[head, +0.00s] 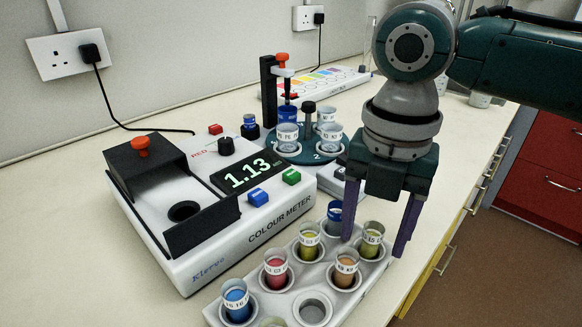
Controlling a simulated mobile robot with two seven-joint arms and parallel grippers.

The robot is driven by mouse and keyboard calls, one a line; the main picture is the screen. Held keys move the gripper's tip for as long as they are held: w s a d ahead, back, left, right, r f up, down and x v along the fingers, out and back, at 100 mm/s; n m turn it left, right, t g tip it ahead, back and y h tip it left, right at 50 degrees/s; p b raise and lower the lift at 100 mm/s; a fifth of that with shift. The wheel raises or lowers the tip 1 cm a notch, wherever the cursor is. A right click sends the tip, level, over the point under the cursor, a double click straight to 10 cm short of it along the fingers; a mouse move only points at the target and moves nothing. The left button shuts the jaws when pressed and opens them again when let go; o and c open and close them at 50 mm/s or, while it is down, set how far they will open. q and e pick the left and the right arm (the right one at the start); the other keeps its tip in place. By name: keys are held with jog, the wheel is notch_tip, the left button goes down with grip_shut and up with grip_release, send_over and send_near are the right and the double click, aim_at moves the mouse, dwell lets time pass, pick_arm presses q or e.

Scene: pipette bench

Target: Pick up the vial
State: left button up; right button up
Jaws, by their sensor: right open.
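Several small labelled vials stand upright in a white rack (222,312) at the front. They include a yellow-green vial (371,242), an orange vial (345,270), a yellow vial (308,242), a pink vial (276,270) and a blue vial (236,302). My right gripper (377,242) points down over the rack's right end. It is open, with its purple fingers either side of the yellow-green vial as seen here. I cannot tell whether they touch it. My left gripper is not in view.
A colour meter (255,238) reading 1.13 stands left of the rack, its lid (145,160) raised. A turntable (300,155) behind holds several clear vials (330,138). One rack hole (313,310) is empty. The bench edge lies close on the right.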

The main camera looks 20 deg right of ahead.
grip_shut()
dwell(0.5)
